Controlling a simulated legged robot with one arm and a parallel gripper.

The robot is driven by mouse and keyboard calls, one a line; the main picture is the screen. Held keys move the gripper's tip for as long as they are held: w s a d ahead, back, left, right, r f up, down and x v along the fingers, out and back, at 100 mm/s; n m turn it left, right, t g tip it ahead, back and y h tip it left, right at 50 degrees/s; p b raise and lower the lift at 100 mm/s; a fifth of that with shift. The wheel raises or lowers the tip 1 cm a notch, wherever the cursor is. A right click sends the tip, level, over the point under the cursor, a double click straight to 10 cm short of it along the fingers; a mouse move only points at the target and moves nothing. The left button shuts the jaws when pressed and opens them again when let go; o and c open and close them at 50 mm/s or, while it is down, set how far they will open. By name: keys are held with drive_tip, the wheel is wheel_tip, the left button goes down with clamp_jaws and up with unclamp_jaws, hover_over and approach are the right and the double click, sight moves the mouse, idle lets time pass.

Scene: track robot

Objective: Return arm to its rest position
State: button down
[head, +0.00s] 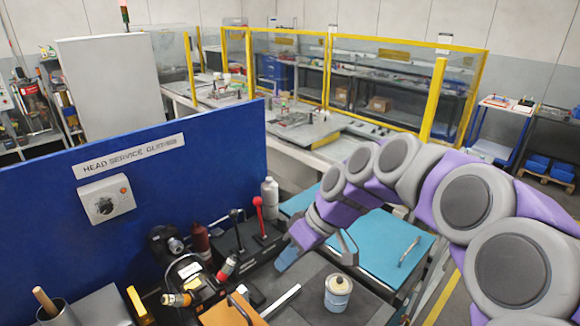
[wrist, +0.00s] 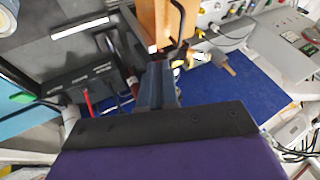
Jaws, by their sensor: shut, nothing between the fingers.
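My arm (head: 440,190), purple and grey, reaches in from the right of the head view and bends down to the left over the workbench. My gripper (head: 295,250) hangs at its end above the bench, near the red-handled lever (head: 259,215). In the wrist view, my gripper (wrist: 161,85) shows as grey-blue fingers beyond a dark plate. It is shut and empty. Its exact height above the bench is hard to tell.
A white can (head: 338,291) stands on the dark bench, just right of my gripper. A blue panel (head: 190,170) with a control box (head: 107,199) rises on the left. Yellow-framed guards (head: 440,85) stand behind.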

drive_tip(key=s+d+f+m+h, duration=0.2)
drive_tip(key=s+d, duration=0.3)
drive_tip(key=s, duration=0.4)
drive_tip(key=s+d+f+m+h, duration=0.2)
drive_tip(key=s+d+f+m, duration=0.1)
drive_tip(key=s, duration=0.6)
drive_tip(key=s+d+f+m+g+h, duration=0.1)
drive_tip(key=s+d+f+m+h, duration=0.1)
drive_tip(key=s+d+m, duration=0.3)
drive_tip(key=shift+s+d+f+h+b, duration=0.35)
drive_tip(key=shift+s+d, duration=1.15)
drive_tip(key=shift+s, duration=1)
drive_tip(key=shift+d, duration=0.35)
drive_tip(key=shift+a, duration=0.1)
